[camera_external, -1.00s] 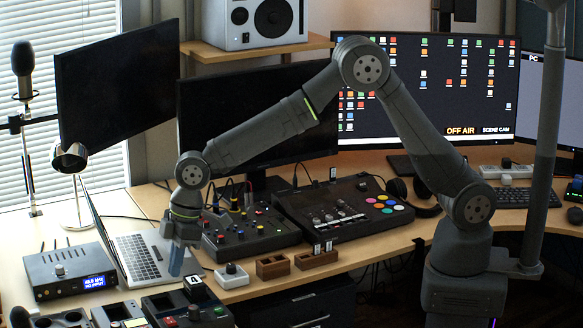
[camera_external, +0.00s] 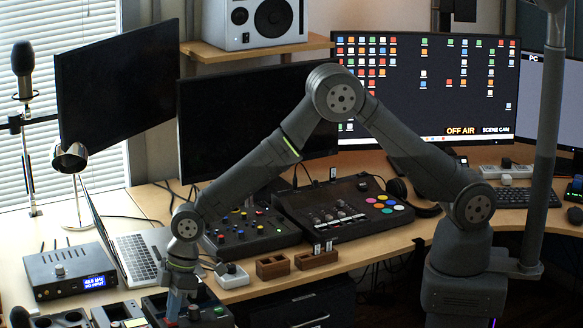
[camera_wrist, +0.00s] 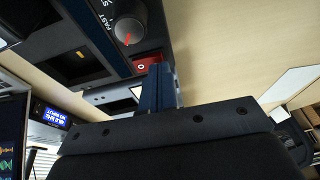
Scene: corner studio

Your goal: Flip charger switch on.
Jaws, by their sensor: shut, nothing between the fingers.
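The charger (camera_wrist: 100,40) is a dark box at the upper left of the wrist view. It has a round knob (camera_wrist: 128,30) with a red pointer, beside the word FAST. Below the knob is a red rocker switch (camera_wrist: 145,66) with an O mark showing. My gripper (camera_wrist: 160,85) is shut and empty, its blue fingertips very close to the switch; I cannot tell whether they touch it. In the external view my gripper (camera_external: 175,306) points down over the dark charger at the bottom edge, hiding part of it.
A small white box with a black knob (camera_external: 231,276) and wooden blocks (camera_external: 272,265) stand to the right. Mixers (camera_external: 250,231) lie behind.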

